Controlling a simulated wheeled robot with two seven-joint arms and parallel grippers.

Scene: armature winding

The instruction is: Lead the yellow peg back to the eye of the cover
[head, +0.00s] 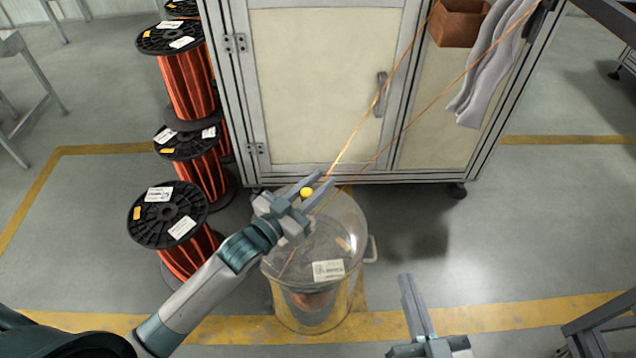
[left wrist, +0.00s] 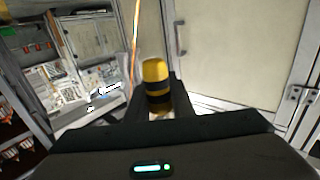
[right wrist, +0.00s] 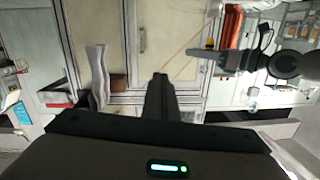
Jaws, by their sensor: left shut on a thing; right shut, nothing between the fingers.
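The yellow peg (head: 307,192) is held between the fingers of my left gripper (head: 314,189), which is shut on it above the cover. In the left wrist view the peg (left wrist: 156,84) shows yellow with black bands. The cover (head: 345,215) is a clear round lid on a transparent drum with a white label; its eye cannot be made out clearly. An orange wire (head: 356,128) runs from near the peg up towards the cabinet's upper part, and a second strand runs beside it. My right gripper (head: 412,285) is shut and empty, right of the drum.
A cabinet (head: 320,80) stands behind the drum. Several spools of red wire (head: 187,85) stand at the left. A brown box (head: 459,22) and grey cloth (head: 487,75) are at the cabinet's upper right. The floor right of the drum (head: 520,230) is clear.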

